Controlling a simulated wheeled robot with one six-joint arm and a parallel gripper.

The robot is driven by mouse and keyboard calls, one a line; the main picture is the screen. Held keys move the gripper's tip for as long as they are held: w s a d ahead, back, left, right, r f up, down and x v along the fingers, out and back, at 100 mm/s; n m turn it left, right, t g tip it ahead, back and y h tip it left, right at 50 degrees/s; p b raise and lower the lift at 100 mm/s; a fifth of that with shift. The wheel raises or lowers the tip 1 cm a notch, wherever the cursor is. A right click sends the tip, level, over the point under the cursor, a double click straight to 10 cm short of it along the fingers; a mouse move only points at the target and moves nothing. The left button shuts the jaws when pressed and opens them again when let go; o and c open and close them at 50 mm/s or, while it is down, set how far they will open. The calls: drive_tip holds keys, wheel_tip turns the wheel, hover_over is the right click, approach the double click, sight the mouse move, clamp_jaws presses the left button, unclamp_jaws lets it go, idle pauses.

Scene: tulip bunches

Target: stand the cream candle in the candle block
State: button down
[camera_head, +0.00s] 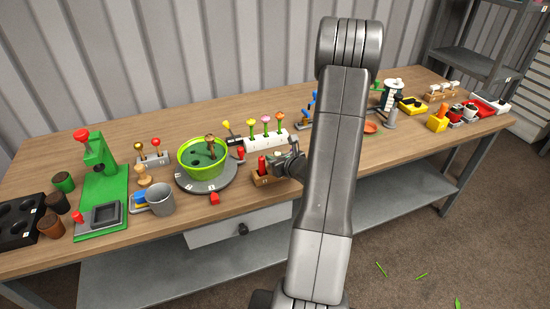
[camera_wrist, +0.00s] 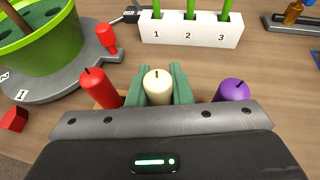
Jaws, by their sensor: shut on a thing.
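The cream candle (camera_wrist: 157,88) is upright between the two green fingers of my gripper (camera_wrist: 159,80) in the wrist view, and the fingers are shut on it. The wooden candle block (camera_head: 264,180) is near the front edge of the bench. A red candle (camera_wrist: 97,87) stands to the left of the cream one and a purple candle (camera_wrist: 232,91) to the right, roughly in line with it. My gripper (camera_head: 287,164) is at the block in the head view. The cream candle's lower end is hidden, so I cannot tell whether it is seated in a hole.
Behind the block is a white numbered holder (camera_wrist: 190,31) with flower stems. A green pot (camera_head: 203,157) on a grey turntable (camera_head: 205,186) is close on the left. A red piece (camera_head: 215,198) lies beside the turntable.

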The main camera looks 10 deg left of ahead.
drive_tip(key=c, duration=1.3)
unclamp_jaws()
drive_tip(key=shift+f, duration=0.1)
drive_tip(key=shift+r+p, duration=0.3)
drive_tip(key=b+v, duration=0.1)
drive_tip(key=v, duration=1.1)
drive_tip(key=shift+f, duration=0.1)
drive_tip(key=x, duration=1.2)
drive_tip(key=shift+a+f+p, duration=0.1)
drive_tip(key=shift+f+p, duration=0.05)
drive_tip(key=shift+p, duration=0.15)
drive_tip(key=shift+r, duration=0.7)
